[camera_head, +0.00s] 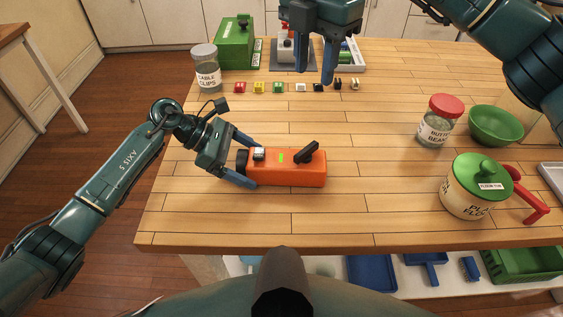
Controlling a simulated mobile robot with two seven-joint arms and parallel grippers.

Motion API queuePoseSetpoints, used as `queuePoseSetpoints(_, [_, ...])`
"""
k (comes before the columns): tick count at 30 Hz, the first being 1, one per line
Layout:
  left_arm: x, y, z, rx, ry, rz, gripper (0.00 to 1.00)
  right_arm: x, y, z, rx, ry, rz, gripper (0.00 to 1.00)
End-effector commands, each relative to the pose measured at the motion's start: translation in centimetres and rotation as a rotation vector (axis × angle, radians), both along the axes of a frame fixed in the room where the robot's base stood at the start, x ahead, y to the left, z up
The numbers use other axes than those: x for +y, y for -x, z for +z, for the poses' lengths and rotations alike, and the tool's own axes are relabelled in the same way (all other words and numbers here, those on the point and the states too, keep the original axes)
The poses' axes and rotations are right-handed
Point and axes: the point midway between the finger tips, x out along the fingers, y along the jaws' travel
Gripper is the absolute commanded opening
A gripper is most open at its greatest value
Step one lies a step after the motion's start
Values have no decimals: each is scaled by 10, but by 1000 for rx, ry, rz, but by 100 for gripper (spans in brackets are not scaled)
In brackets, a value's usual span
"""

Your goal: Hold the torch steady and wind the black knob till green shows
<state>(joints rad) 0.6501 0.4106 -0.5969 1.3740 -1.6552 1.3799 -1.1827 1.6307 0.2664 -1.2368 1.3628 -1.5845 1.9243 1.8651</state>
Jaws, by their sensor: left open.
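The orange torch (300,174) lies on its side on the wooden table, with its dark end to the left. A black knob (306,152) stands up on its top near the right end. A small green patch (281,158) shows on top, left of the knob, and a small pale part (259,154) sits further left. My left gripper (255,166) is open, its blue fingers on either side of the torch's left end; contact cannot be told. My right gripper (314,76) is open and empty, fingers pointing down over the back of the table, away from the torch.
A row of small coloured blocks (278,87) lies behind the torch. A cable clips jar (207,70) and green box (235,45) stand back left. A red-lidded jar (437,121), green bowl (495,125) and green-lidded pot (470,187) stand right. Table around the torch is clear.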

Motion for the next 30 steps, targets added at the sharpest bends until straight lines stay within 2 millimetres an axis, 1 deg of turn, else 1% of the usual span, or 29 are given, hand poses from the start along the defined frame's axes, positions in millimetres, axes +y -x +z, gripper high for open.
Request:
queuePoseSetpoints(9, [53, -4, 41, -4, -4, 3, 87, 0, 0, 0, 0, 0, 0, 38])
queuePoseSetpoints(15, [77, -5, 62, -3, -2, 2, 87, 0, 0, 0, 0, 0, 0, 38])
queuePoseSetpoints(21, [86, -5, 69, 0, 0, 0, 87, 0, 0, 0, 0, 0, 0, 38])
queuePoseSetpoints(30, [87, -5, 69, 0, 0, 0, 87, 0, 0, 0, 0, 0, 0, 38])
